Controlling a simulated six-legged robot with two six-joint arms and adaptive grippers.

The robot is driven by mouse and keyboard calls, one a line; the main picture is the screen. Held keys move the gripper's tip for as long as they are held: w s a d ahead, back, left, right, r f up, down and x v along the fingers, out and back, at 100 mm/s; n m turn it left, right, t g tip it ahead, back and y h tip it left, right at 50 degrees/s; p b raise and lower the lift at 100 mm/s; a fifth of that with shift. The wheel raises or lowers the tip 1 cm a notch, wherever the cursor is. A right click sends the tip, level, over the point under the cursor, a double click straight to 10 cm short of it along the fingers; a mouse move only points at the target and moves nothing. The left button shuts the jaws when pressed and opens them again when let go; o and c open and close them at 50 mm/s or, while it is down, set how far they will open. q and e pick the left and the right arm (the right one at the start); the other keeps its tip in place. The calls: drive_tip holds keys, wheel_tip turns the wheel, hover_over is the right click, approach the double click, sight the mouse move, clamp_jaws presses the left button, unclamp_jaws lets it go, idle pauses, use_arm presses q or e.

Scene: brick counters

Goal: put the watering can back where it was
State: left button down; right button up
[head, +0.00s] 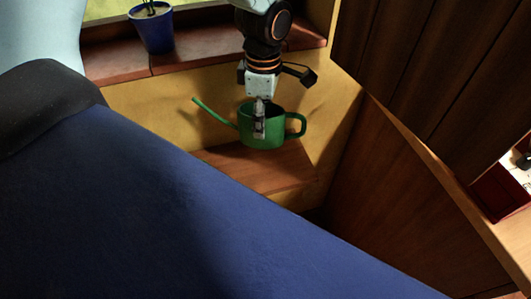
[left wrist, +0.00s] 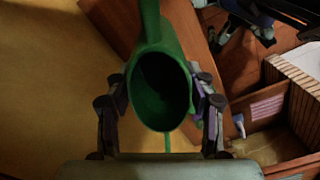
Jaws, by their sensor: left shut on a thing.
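The green watering can (head: 279,138) is upright in the head view, its thin spout pointing left and its looped handle on the right. My left gripper (head: 259,125) comes down from above and is shut on the can's body. In the left wrist view the can (left wrist: 146,70) sits between the two fingers (left wrist: 162,108), and I look into its dark opening. In the head view the can is over the back of a low wooden ledge (head: 270,172); I cannot tell whether its base touches the wood. My right gripper is not in view.
Dark wooden panels (head: 425,65) close in on the right. A large blue surface (head: 130,200) fills the lower left. The ledge is bare around the can.

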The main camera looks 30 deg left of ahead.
use_arm(q)
drive_tip(key=f, duration=0.4)
drive_tip(key=w+f+b, duration=0.1)
drive_tip(key=f, duration=0.1)
drive_tip(key=shift+d, duration=0.2)
drive_tip(key=shift+s+f, duration=0.25)
drive_tip(key=shift+s, duration=0.15)
drive_tip(key=f, duration=0.3)
drive_tip(key=shift+w+a+f+b, duration=0.1)
drive_tip(key=shift+a+f+b, duration=0.1)
drive_tip(key=shift+b, duration=0.2)
drive_tip(key=shift+w+d+f, duration=0.1)
drive_tip(key=shift+w+f, duration=0.1)
drive_tip(key=shift+f, duration=0.05)
drive_tip(key=shift+s+r, duration=0.1)
drive_tip(key=shift+r, duration=0.05)
drive_tip(key=shift+s, duration=0.25)
drive_tip(key=c, duration=0.9)
unclamp_jaws()
drive_tip(key=shift+c, duration=0.2)
drive_tip(key=o, duration=0.5)
drive_tip(key=shift+w+f, duration=0.25)
drive_tip(key=shift+w, duration=0.05)
drive_tip(key=shift+c, duration=0.2)
drive_tip(key=shift+s+r, duration=0.1)
drive_tip(key=shift+s, duration=0.1)
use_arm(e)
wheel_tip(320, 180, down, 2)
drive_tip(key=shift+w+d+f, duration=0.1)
